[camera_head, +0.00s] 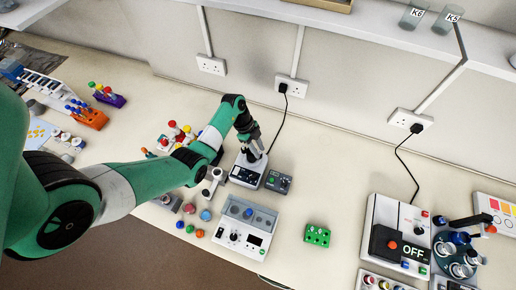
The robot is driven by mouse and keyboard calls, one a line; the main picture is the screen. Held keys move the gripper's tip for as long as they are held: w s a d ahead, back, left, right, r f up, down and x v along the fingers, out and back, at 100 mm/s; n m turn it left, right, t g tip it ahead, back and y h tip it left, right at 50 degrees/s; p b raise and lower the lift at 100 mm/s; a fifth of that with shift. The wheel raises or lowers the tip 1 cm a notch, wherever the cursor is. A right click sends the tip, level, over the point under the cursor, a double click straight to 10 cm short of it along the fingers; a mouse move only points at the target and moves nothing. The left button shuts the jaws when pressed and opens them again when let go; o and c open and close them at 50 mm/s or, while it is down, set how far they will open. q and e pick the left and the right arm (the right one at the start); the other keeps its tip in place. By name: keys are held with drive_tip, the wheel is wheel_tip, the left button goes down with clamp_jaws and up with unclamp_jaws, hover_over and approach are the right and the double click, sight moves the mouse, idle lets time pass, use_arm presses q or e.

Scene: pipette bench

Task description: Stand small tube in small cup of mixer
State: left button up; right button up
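My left arm reaches in from the left, and its dark gripper (255,150) points down over a small white device with a dark front panel (244,174), which looks like the mixer. The fingertips are at or just above the top of this device. The gripper and the small scale hide the cup there. I cannot make out a small tube, nor whether the fingers are open or shut on one. My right gripper is not in view.
A small dark box (278,181) stands right beside the device. A grey-white machine (243,230) and a green block (317,235) are nearer the front. A white unit marked OFF (385,220) and a round carousel (458,255) stand at right. Orange (90,118) and purple racks are at left.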

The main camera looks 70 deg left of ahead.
use_arm(q)
drive_tip(key=shift+o, duration=0.7)
drive_tip(key=p+v, duration=0.3)
drive_tip(key=v, duration=0.8)
drive_tip(key=shift+r, duration=0.35)
drive_tip(key=shift+s, duration=0.1)
